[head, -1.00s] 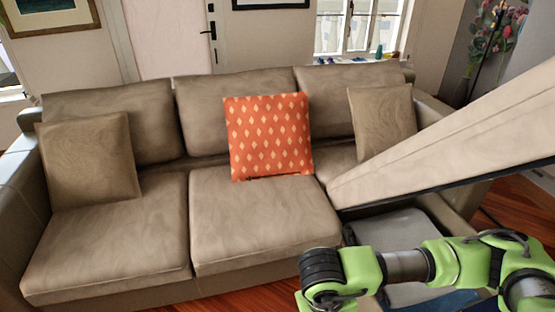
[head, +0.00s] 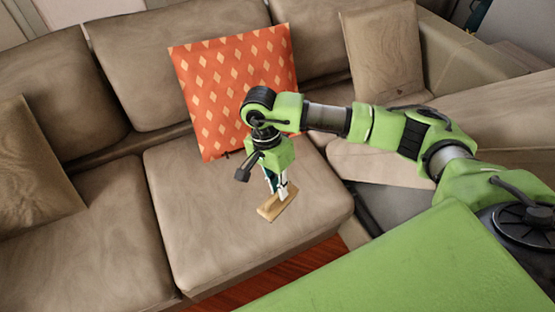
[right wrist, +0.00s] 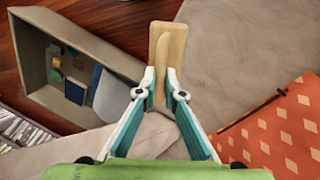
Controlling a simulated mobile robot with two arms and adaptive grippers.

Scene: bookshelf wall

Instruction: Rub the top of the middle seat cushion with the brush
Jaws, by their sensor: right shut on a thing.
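The middle seat cushion (head: 200,225) is beige and lies in the centre of the sofa in the head view. It also shows in the right wrist view (right wrist: 230,50). My right gripper (head: 278,196) points down over the right part of this cushion. It is shut on the wooden brush (head: 268,212), which shows in the right wrist view as a light wood block with a raised handle (right wrist: 166,50). The brush is at or just above the cushion top; I cannot tell whether it touches. Its underside is hidden. My left gripper is not in view.
An orange pillow with pale diamonds (head: 215,95) leans on the backrest behind my right gripper. Beige pillows stand at the left (head: 35,160) and right (head: 385,60). The right seat section is raised over an open storage box (right wrist: 75,100). The cushion's left part is clear.

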